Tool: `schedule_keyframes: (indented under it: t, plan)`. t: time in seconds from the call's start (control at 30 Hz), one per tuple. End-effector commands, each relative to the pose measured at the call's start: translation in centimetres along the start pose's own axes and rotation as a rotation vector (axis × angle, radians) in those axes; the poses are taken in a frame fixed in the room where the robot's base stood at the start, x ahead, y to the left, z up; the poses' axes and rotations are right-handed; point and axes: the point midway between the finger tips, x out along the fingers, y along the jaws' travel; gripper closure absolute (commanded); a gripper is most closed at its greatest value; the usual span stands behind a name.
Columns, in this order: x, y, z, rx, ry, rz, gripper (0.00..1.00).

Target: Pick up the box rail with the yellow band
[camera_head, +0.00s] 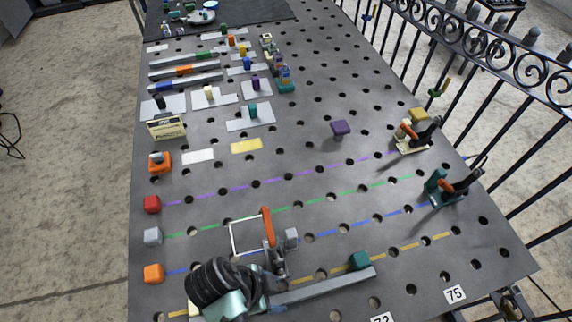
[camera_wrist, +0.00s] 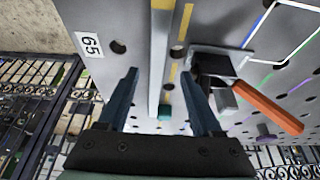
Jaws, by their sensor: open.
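The grey box rail (camera_wrist: 158,60) runs lengthwise through the wrist view, between my fingers in the picture. Its yellow band (camera_wrist: 162,4) shows at the top edge of that view. In the head view the bare grey rail (camera_head: 325,286) sticks out to the right of my gripper, and the band is hidden or not clear there. My gripper (camera_wrist: 160,74) is open, with one dark finger on each side of the rail in the wrist view. Nothing is held. I cannot tell how far the fingertips are above the rail.
A toggle clamp with an orange handle (camera_head: 268,227) stands close beside the rail; its handle also shows in the wrist view (camera_wrist: 268,108). A teal block (camera_head: 360,260) sits at the rail's right end. Other rails with coloured bands (camera_head: 185,70) lie far left. The middle is mostly clear.

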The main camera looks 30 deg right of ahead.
Motion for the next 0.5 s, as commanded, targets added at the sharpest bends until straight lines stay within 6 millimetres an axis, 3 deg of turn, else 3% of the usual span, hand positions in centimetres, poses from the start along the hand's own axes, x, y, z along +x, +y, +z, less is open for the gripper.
schedule_keyframes:
  t: [0.5]
  plan:
    - [5.3, 0.5, 0.3, 0.000, 0.000, 0.001, 0.34]
